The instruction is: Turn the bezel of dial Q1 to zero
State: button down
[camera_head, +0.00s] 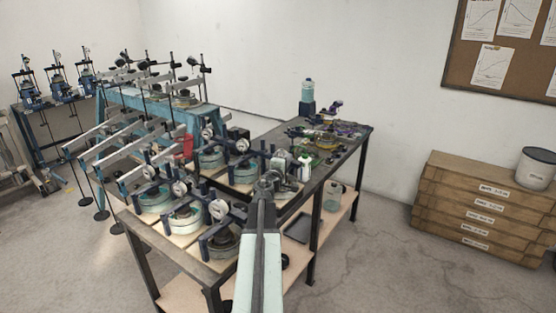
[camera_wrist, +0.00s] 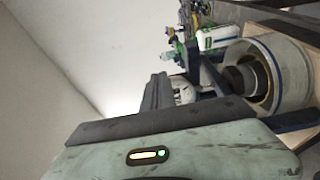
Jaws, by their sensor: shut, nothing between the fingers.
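Several white round dials on dark brackets stand on the long bench, among them the front dial (camera_head: 218,209), the dial left of it (camera_head: 180,188) and the dial behind (camera_head: 242,146). No label is readable, so I cannot tell which is Q1. Their pointers and bezel marks are too small to read. My gripper (camera_head: 269,180) is shut and empty, to the right of the front dial in the head view. In the wrist view my gripper (camera_wrist: 159,88) partly hides a whitish round part (camera_wrist: 184,90), probably a dial. I cannot tell whether they touch.
A metal ring cell (camera_wrist: 268,72) stands close on the right in the wrist view. Long lever arms with hanging weights crowd the bench's left side. A bottle (camera_head: 305,166) stands behind my gripper. Stacked wooden boxes (camera_head: 470,210) stand right, with open floor before them.

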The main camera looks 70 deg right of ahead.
jog(key=shift+d, duration=0.45)
jog(key=shift+w+f, duration=0.1)
jog(key=shift+w, duration=0.05)
dwell(0.4)
jog(key=shift+f+b, duration=0.25)
jog(key=shift+b, duration=0.15)
jog(key=shift+f+b, duration=1.35)
jog(key=shift+f, duration=0.2)
